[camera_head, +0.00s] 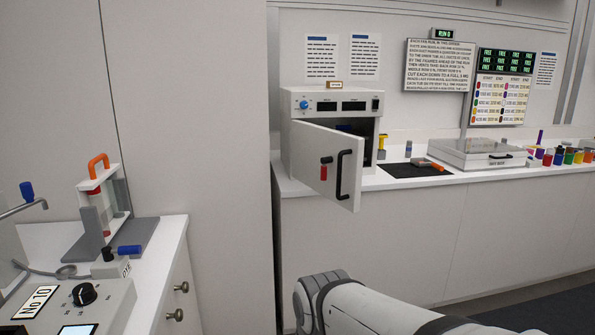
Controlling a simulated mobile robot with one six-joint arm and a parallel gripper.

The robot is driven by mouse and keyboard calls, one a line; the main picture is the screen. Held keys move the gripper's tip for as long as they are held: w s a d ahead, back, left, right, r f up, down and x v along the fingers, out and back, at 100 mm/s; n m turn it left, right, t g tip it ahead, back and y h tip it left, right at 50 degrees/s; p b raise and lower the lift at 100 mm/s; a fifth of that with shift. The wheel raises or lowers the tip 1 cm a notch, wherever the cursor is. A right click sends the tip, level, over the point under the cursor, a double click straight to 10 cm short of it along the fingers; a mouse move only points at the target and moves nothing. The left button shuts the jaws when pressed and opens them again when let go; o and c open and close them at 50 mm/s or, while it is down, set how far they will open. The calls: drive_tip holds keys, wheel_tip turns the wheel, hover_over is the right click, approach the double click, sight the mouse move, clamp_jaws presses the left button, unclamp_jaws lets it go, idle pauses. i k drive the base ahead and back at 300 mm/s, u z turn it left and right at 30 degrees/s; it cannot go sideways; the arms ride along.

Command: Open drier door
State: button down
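The drier (330,103) is a white box on the far counter, with a blue knob and dark displays along its top. Its door (313,150) stands ajar, swung out toward the front, and its free edge is at the right. A black bar handle (342,175) is on the door's outer face, beside a red and black latch (324,168). Part of the dark interior (368,132) shows to the right of the door. My arm enters at the bottom of the view, below and apart from the drier. My gripper is not in view.
A black mat (400,170) with small tools and a flat white device (475,153) lie right of the drier. Several coloured jars (568,157) stand farther right. A near counter (165,262) holds a rack and dial box at left. Open space lies before the far counter.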

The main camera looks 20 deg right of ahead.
sight(311, 143)
drive_tip(key=z, duration=0.85)
drive_tip(key=i, duration=0.7)
drive_tip(key=u, duration=0.05)
